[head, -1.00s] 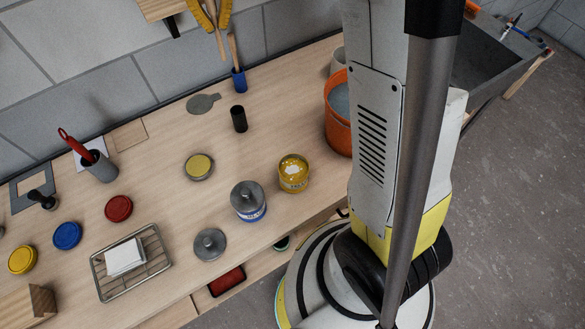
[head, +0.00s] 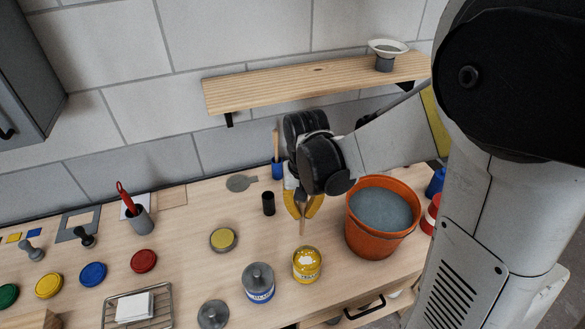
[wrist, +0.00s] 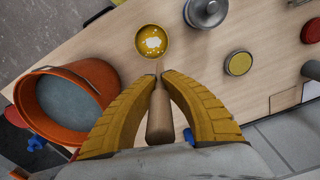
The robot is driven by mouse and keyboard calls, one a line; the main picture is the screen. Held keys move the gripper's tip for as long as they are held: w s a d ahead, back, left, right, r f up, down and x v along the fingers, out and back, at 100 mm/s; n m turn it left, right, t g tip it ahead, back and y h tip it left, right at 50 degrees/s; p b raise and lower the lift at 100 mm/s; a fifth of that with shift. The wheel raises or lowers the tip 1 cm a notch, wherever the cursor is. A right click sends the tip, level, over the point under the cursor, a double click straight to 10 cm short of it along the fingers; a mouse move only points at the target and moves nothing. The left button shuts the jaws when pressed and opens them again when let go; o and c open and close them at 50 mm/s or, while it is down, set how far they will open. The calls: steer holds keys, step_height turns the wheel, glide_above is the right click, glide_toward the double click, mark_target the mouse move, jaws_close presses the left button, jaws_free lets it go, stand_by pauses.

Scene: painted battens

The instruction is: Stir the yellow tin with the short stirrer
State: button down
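My gripper (head: 301,207) is shut on a wooden stirrer (head: 303,226), which hangs roughly upright with its lower end near the yellow tin. The wrist view also shows the stirrer (wrist: 159,118) between the yellow fingers (wrist: 158,76), its thin end pointing toward the tin. The yellow tin (head: 307,266) stands open on the bench, with yellow content and a white patch on top. It also shows in the wrist view (wrist: 144,50). The stirrer's tip appears above or just at the tin's far rim; I cannot tell whether it is inside.
An orange bucket (head: 370,243) of grey liquid stands close right of the tin. A lidded blue-labelled tin (head: 259,290) is at its left. A black cylinder (head: 268,204) and a blue cup (head: 278,170) with another wooden stick stand behind. A wooden shelf (head: 300,88) overhangs the back.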

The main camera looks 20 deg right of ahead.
steer(key=s+f+b, duration=0.1)
steer(key=f+b, duration=0.2)
steer(key=f, duration=0.1)
steer(key=s+f+b, duration=0.1)
steer(key=f+b, duration=0.2)
steer(key=f, duration=0.1)
steer(key=s+f+b, duration=0.1)
steer(key=f+b, duration=0.2)
steer(key=f, duration=0.1)
steer(key=shift+s+d+f+b, duration=0.25)
steer(key=shift+s+f+b, duration=0.05)
steer(key=shift+s+b, duration=0.1)
stand_by(0.3)
